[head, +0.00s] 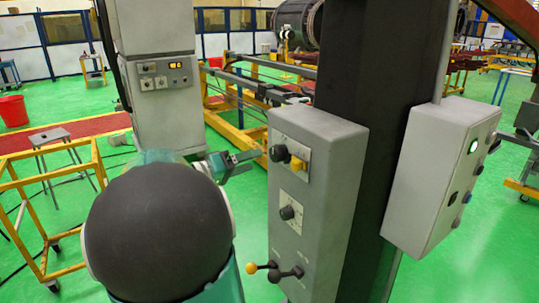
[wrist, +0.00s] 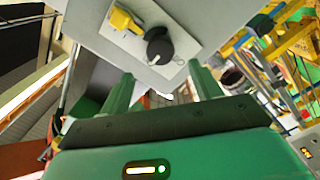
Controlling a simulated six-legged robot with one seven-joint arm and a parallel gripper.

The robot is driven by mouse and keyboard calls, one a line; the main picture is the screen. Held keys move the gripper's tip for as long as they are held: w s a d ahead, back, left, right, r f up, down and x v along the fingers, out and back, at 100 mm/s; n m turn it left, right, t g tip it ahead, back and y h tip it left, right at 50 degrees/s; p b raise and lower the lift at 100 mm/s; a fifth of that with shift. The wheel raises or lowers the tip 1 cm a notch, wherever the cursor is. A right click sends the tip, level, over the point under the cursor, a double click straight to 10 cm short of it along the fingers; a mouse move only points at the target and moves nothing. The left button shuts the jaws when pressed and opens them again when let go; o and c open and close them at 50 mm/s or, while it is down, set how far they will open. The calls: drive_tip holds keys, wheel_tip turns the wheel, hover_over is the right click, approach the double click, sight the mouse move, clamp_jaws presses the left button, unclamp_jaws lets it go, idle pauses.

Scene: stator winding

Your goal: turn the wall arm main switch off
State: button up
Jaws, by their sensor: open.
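A grey control box (head: 316,185) is fixed to a dark column. On its upper plate are a black rotary switch (head: 279,153) and a yellow block (head: 298,163) beside it. The wrist view shows the same black switch (wrist: 159,48) and yellow block (wrist: 124,20) on a pale plate. The lettering is too small to read. My gripper (head: 250,159) is left of the upper plate at about the switch's height. In the wrist view my gripper (wrist: 163,90) is open and empty. Its fingers point toward the panel, with the switch ahead between them and apart from both.
Lower on the box are a second black knob (head: 288,212) and a lever with a yellow ball (head: 251,267). A second grey box (head: 440,175) with a lit green light is on the column's right. A yellow frame (head: 40,200) stands at the left. Green floor between is clear.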

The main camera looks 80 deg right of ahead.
sight(273, 154)
drive_tip(key=x, duration=0.7)
drive_tip(key=shift+s+d, duration=0.2)
drive_tip(key=shift+d, duration=0.1)
drive_tip(key=c, duration=1)
